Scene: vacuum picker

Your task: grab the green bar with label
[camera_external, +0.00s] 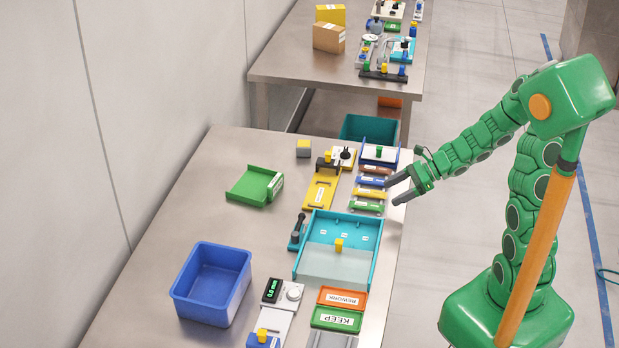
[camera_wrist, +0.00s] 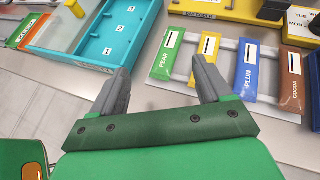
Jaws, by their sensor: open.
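The green bar (camera_wrist: 167,54) carries a white label reading PEAR and lies at the left end of a row of bars in the wrist view. In the external view the green bar (camera_external: 366,206) is the nearest of the row, by the table's right edge. My gripper (camera_external: 393,193) is open and empty at the table's right edge, beside the row. In the wrist view my gripper (camera_wrist: 160,67) has its fingers spread, with the green bar ahead of them. I cannot tell its exact height above the table.
Yellow (camera_wrist: 205,60), blue (camera_wrist: 246,68) and brown (camera_wrist: 292,72) labelled bars lie alongside on a grey rack. A green open tray (camera_external: 250,190) and blue bin (camera_external: 190,300) stand left.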

